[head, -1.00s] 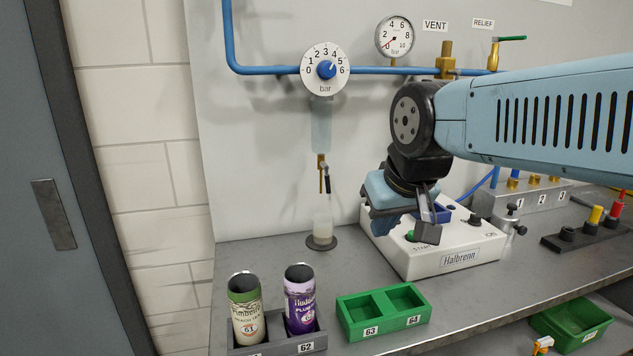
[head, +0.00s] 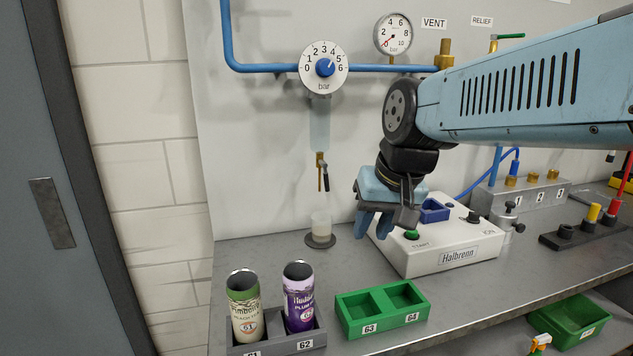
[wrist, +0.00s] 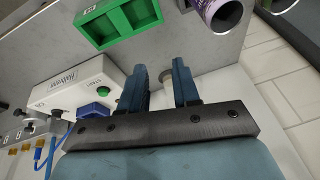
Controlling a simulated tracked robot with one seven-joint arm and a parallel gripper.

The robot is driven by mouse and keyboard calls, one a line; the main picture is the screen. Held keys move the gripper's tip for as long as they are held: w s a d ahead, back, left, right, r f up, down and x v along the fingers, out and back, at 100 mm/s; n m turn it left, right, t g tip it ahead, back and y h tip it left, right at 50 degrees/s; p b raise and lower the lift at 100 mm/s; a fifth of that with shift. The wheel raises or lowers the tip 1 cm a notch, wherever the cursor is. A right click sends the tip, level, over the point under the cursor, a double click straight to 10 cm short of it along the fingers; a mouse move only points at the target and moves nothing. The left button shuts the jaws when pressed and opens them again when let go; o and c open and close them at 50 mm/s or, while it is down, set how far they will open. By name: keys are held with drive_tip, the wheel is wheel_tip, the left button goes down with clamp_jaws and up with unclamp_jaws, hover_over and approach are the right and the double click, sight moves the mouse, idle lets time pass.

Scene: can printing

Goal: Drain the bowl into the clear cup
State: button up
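The clear bowl (head: 320,122) hangs under the regulator dial, with a brass drain and a small dark lever (head: 325,176) below it. The clear cup (head: 320,227) stands upright on a dark round pad (head: 320,242) under the drain, with some pale liquid low in it. My gripper (head: 374,230) points down, to the right of the cup and apart from it. In the wrist view its two blue fingers (wrist: 160,72) are apart, with nothing held between them. A grey round shape shows between and beyond the fingers; I cannot tell whether it is the cup or its pad.
The white Halbrenn box (head: 455,243) with a green button stands just right of my gripper. A green two-slot holder (head: 383,329) and two cans (head: 298,300) in a grey holder sit at the front. Blue pipe (head: 268,69) runs above. The bench left of the Halbrenn box is mostly clear.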

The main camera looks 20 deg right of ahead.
drive_tip(key=shift+o, duration=0.4)
drive_tip(key=w+a+f+m+g+y, duration=0.1)
drive_tip(key=w+f+m+g+y, duration=0.1)
drive_tip(key=w+m+y, duration=0.2)
drive_tip(key=shift+w+a+f+m+g+y, duration=0.35)
drive_tip(key=shift+w+m, duration=0.35)
drive_tip(key=shift+m, duration=0.3)
drive_tip(key=m+t+y, duration=0.9)
drive_tip(key=m, duration=0.7)
approach(326, 181)
drive_tip(key=x, duration=1)
drive_tip(key=shift+w+f, duration=0.25)
drive_tip(key=shift+w, duration=0.15)
drive_tip(key=shift+d, duration=0.1)
clamp_jaws()
